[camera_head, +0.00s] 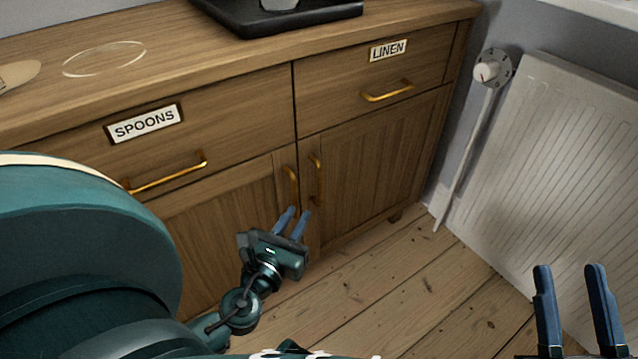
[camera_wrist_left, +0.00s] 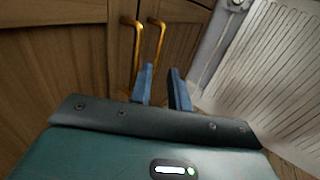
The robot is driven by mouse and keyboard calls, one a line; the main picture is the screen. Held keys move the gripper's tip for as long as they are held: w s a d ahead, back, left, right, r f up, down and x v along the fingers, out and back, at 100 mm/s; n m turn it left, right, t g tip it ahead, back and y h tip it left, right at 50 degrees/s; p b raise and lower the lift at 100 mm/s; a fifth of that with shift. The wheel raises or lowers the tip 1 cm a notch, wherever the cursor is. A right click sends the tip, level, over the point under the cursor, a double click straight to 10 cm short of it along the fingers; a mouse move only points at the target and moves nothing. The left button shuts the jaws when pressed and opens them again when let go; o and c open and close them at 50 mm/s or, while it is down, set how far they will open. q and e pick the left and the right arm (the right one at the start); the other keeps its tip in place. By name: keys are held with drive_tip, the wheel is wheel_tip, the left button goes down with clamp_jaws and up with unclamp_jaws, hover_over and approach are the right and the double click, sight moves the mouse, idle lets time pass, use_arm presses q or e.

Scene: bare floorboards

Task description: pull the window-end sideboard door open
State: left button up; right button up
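The wooden sideboard has two grooved lower doors, both looking shut. The window-end door (camera_head: 365,165), under the LINEN drawer, has an upright brass handle (camera_head: 316,180) near its left edge; the handle also shows in the left wrist view (camera_wrist_left: 160,42). My left gripper (camera_head: 292,211) is open and empty, just below the two door handles. In the left wrist view, its fingertips (camera_wrist_left: 161,70) lie near the lower end of the window-end handle; I cannot tell the depth gap. My right gripper (camera_head: 569,268) is open and empty at the lower right, before the radiator.
The other door's handle (camera_head: 292,187) sits close beside, to the left. A SPOONS drawer (camera_head: 230,125) and LINEN drawer (camera_head: 430,75) lie above. A white radiator (camera_head: 550,150) with a valve (camera_head: 490,70) stands right. Bare floorboards (camera_head: 385,285) are clear in front. A black tray (camera_head: 330,18) sits on top.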

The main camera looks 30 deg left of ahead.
sight(319, 180)
use_arm(q)
drive_tip(key=w, duration=0.3)
drive_tip(key=w+a, duration=0.1)
drive_tip(key=w, duration=0.3)
drive_tip(key=w+a, duration=0.1)
drive_tip(key=w, duration=0.2)
drive_tip(key=shift+w+a, duration=0.1)
drive_tip(key=shift+w, duration=0.3)
drive_tip(key=shift+c, duration=0.4)
clamp_jaws()
